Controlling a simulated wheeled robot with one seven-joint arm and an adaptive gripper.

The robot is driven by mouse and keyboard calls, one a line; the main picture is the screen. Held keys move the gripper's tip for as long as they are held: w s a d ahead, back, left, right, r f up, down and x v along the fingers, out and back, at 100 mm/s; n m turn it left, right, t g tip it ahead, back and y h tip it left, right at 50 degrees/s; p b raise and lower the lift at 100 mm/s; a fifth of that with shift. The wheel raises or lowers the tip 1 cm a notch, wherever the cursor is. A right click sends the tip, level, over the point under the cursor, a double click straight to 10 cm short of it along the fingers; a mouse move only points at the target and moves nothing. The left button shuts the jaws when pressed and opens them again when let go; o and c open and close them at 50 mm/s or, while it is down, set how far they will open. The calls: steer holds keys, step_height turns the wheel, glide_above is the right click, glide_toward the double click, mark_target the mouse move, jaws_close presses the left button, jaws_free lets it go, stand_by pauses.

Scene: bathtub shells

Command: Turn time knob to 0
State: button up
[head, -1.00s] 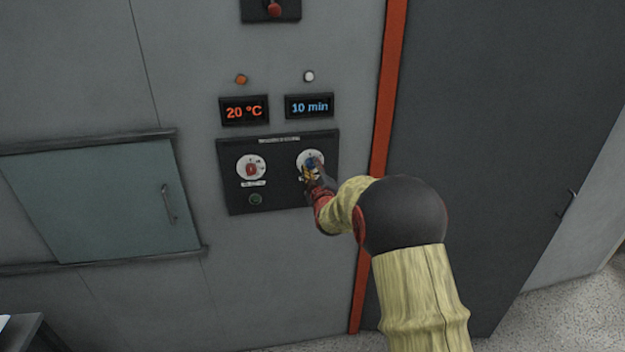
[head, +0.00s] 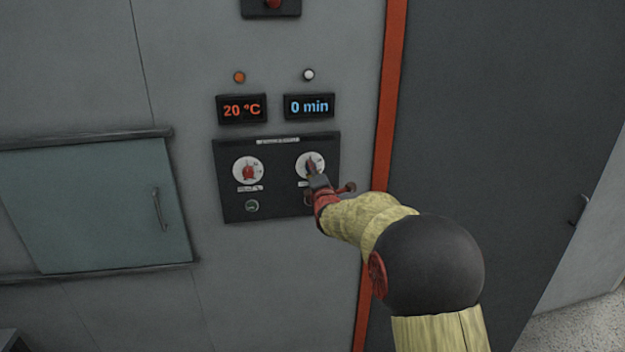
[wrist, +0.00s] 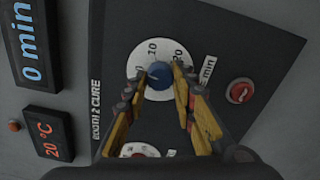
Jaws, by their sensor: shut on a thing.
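The time knob (wrist: 160,75) is blue, on a white dial (wrist: 138,64) marked 10 and 20, in the wrist view. My gripper (wrist: 161,73) has its yellow-and-dark fingers on either side of the knob and is shut on it. The time display (head: 309,106) reads 0 min in blue; it also shows in the wrist view (wrist: 30,45). In the head view my gripper (head: 314,178) reaches the dial (head: 302,161) from the lower right and hides most of the knob.
The red temperature knob (head: 249,172) sits left of the time dial, under a display (head: 242,110) reading 20 °C. A green button (head: 252,206) is below it. A red button (wrist: 240,92) shows in the wrist view. An orange strip (head: 383,130) runs down the wall at right.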

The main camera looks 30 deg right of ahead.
steer(key=shift+f+n+b, duration=0.1)
steer(key=shift+n+b, duration=0.55)
steer(key=shift+n, duration=0.35)
steer(key=o, duration=1.2)
steer(key=shift+c, duration=0.2)
steer(key=v, duration=1.2)
